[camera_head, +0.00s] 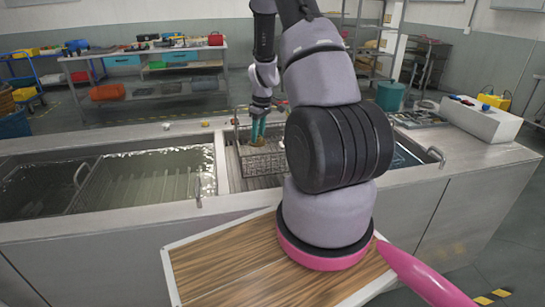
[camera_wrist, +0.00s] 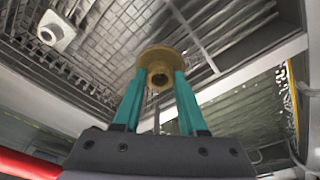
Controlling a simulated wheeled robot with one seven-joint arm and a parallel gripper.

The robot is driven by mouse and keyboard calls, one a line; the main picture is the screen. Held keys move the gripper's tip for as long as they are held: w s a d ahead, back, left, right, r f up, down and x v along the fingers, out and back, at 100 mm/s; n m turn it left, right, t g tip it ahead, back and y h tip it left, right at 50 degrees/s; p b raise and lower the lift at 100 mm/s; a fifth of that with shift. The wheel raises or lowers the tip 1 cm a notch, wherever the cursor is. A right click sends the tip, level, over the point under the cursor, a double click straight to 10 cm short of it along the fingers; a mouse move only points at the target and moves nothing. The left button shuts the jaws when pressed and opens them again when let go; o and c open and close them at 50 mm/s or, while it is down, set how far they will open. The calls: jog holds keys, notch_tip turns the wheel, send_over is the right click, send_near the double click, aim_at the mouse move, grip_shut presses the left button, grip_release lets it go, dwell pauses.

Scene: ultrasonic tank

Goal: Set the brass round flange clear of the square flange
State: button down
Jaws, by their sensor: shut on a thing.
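The brass round flange (camera_wrist: 158,58) is between the teal fingertips of my gripper (camera_wrist: 158,80) in the wrist view. My gripper is shut on it. In the head view my gripper (camera_head: 259,128) hangs at the wire basket (camera_head: 264,163), and the flange there is too small to make out well. A pale grey square flange (camera_wrist: 57,32) with a round hole shows at the upper left of the wrist view, over the basket mesh. It is apart from the brass flange in the picture. I cannot tell how high the brass flange is above the mesh.
The basket has mesh walls and stands at the middle of the tank counter (camera_head: 130,141). A liquid-filled tank (camera_head: 140,180) is to its left, with raised handles. A white box (camera_head: 480,118) stands on the counter at the right. A wooden board (camera_head: 230,265) lies in front.

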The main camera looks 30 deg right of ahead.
aim_at(260, 157)
jog(key=shift+s+d+f, duration=0.1)
jog(key=shift+d+f, duration=0.1)
jog(key=shift+f, duration=0.15)
notch_tip(260, 157, down, 10)
jog(key=shift+r, duration=0.25)
jog(key=shift+f, duration=0.15)
jog(key=shift+c, duration=2.3)
grip_release()
